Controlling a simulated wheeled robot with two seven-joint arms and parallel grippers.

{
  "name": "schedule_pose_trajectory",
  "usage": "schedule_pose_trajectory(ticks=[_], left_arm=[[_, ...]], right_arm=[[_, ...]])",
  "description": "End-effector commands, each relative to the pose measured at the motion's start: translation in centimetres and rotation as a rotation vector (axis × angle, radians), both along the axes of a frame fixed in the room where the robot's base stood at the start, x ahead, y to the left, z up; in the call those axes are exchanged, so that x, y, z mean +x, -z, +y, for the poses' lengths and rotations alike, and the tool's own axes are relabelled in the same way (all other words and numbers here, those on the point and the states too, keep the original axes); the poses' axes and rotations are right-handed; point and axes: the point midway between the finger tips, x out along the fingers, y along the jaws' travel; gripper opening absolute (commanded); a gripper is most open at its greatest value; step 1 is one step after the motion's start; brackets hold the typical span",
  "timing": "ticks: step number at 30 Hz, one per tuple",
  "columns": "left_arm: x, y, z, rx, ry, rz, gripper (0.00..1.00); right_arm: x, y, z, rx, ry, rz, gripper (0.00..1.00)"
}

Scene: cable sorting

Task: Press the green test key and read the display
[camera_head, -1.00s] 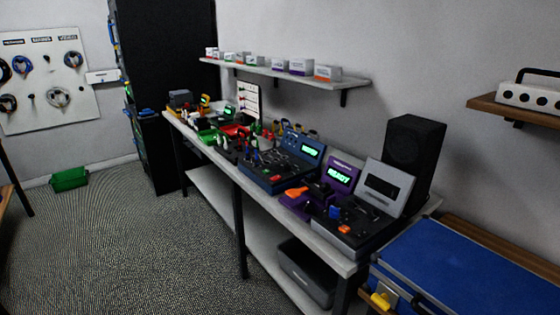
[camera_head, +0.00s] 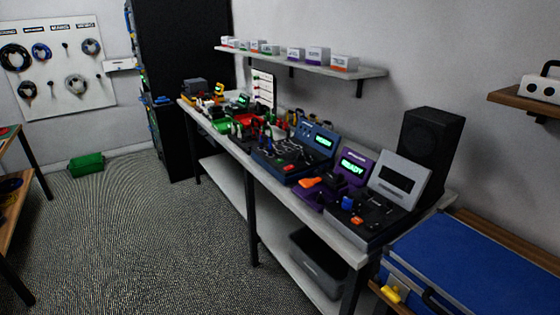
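Several test units stand in a row on the long workbench (camera_head: 232,155). The blue tester (camera_head: 318,140) has a lit green display. The purple tester (camera_head: 353,168) has a lit display reading "READY", with an orange part (camera_head: 308,182) at its front left. The grey-and-black tester (camera_head: 402,180) at the near end has a dark display, with a blue part and an orange part on its deck. I cannot make out a green test key on any of them at this size. Neither of my grippers is in view.
A black speaker (camera_head: 432,145) stands behind the near tester. A blue case (camera_head: 470,265) is at the lower right. A wall shelf (camera_head: 300,66) holds small boxes. A green bin (camera_head: 86,165) is on the floor by the wall. The carpet left of the bench is clear.

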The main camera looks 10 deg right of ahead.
Motion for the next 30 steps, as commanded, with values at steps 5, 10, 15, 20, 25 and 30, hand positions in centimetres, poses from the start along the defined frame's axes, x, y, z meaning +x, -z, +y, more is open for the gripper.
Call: schedule_pose_trajectory(ticks=[5, 10, 15, 20, 25, 30], left_arm=[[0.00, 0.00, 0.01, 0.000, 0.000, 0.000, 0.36], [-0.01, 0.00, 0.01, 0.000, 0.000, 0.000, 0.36], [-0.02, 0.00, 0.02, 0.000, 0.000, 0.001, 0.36], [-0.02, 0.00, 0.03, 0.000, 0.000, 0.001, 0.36], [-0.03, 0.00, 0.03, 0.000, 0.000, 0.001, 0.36], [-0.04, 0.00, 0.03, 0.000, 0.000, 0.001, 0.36]], right_arm=[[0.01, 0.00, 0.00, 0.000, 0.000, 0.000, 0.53], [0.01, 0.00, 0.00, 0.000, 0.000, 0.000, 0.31], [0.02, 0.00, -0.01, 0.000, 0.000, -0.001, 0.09], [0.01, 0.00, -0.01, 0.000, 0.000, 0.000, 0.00], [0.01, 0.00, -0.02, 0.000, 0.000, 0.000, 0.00], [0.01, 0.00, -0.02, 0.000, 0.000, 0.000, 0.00]])
